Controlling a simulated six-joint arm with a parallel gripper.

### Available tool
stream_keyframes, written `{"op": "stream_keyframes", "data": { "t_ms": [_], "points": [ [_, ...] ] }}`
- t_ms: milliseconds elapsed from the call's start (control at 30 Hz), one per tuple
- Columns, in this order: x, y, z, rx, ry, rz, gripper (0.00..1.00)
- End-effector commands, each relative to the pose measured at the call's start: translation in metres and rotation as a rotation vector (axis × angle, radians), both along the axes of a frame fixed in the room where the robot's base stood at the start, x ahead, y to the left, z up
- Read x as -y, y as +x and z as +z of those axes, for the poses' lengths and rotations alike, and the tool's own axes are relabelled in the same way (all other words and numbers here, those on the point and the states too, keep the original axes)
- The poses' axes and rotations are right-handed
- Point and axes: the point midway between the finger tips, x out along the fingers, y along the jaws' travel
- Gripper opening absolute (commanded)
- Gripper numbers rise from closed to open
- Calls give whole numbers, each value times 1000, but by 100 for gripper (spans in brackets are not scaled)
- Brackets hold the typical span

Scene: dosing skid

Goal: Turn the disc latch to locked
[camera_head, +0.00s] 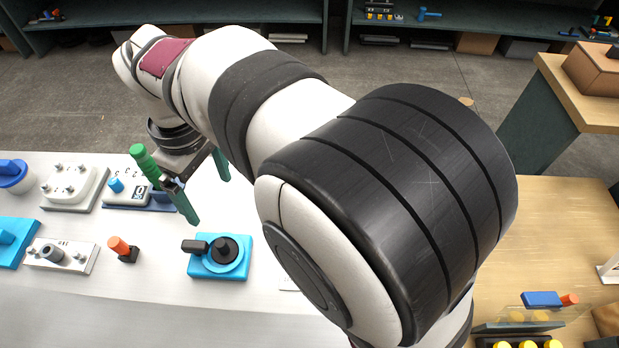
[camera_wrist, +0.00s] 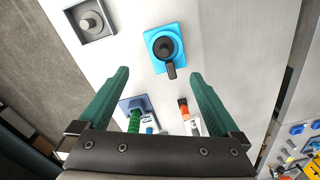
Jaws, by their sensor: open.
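The disc latch (camera_head: 219,257) is a bright blue square plate with a round black disc and knob. Its short black handle (camera_head: 195,246) points left in the head view. In the wrist view the latch (camera_wrist: 165,48) lies beyond the fingertips, and its handle (camera_wrist: 170,71) points down, toward the gap between them. My gripper (camera_head: 209,200) has two green fingers, spread apart and empty. It hangs above the bench, behind the latch in the head view. In the wrist view my gripper (camera_wrist: 160,74) shows nothing between its fingers. Any lock marking is too small to read.
A green-handled lever (camera_head: 145,160) stands close to my gripper. An orange-tipped handle (camera_head: 119,246) is left of the latch. A white plate with a grey knob (camera_head: 55,254) and other blue and white fixtures sit farther left. Bare bench (camera_head: 150,293) lies in front.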

Motion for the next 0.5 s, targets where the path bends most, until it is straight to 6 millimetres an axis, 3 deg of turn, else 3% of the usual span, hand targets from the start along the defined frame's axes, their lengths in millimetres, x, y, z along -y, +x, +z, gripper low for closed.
{"op": "stream_keyframes", "data": {
  "t_ms": [267,500],
  "points": [
    [78,-8,15,-27,13,-369,99],
    [139,-31,19,-54,26,-707,99]
  ]
}}
